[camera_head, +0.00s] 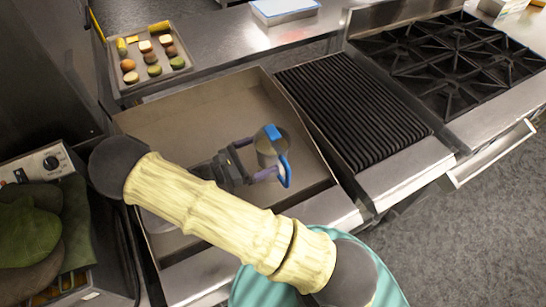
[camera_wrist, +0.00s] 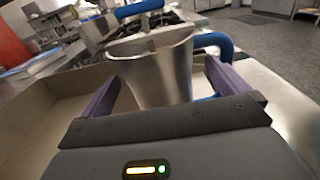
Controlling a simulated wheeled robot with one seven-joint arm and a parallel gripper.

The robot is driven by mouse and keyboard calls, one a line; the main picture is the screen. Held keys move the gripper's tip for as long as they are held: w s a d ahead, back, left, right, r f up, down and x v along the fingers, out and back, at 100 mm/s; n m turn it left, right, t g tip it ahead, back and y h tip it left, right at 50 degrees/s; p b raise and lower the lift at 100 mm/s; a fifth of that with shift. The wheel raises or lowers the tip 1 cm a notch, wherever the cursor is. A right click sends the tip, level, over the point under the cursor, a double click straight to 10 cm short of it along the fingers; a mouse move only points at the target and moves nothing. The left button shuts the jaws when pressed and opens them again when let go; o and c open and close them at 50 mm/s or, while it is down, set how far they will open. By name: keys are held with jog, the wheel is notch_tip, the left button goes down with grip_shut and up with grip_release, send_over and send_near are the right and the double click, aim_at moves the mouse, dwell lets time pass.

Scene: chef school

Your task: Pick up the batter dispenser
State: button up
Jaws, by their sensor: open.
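The batter dispenser (camera_head: 268,152) is a metal, funnel-like cup with a blue handle. It stands on the flat griddle (camera_head: 205,105), toward its right side. In the wrist view the dispenser (camera_wrist: 155,72) is directly ahead, with a blue bar across its top and the blue handle (camera_wrist: 222,45) on its right. My gripper (camera_head: 256,158) is open, with its purple fingers on either side of the dispenser's lower part. In the wrist view my gripper (camera_wrist: 165,92) spans the metal body, with some room beside the left finger. The dispenser's base is hidden behind the gripper body.
The griddle has raised walls around it. A ribbed grill (camera_head: 352,108) and a black gas stove (camera_head: 450,60) stand to the right. A toaster-like appliance (camera_head: 45,165) with green cloth items stands at the left.

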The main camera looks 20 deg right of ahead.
aim_at(283, 144)
jog(key=shift+d, duration=0.15)
jog(key=d+p, duration=0.1)
jog(key=d, duration=0.1)
jog(key=w+d+p, duration=0.1)
jog(key=d, duration=0.1)
jog(key=shift+w+f, duration=0.15)
jog(key=shift+w+d+f, duration=0.1)
jog(key=shift+d, duration=0.3)
jog(key=c, duration=1.4)
jog(key=shift+r, duration=0.2)
jog(key=shift+c, duration=0.2)
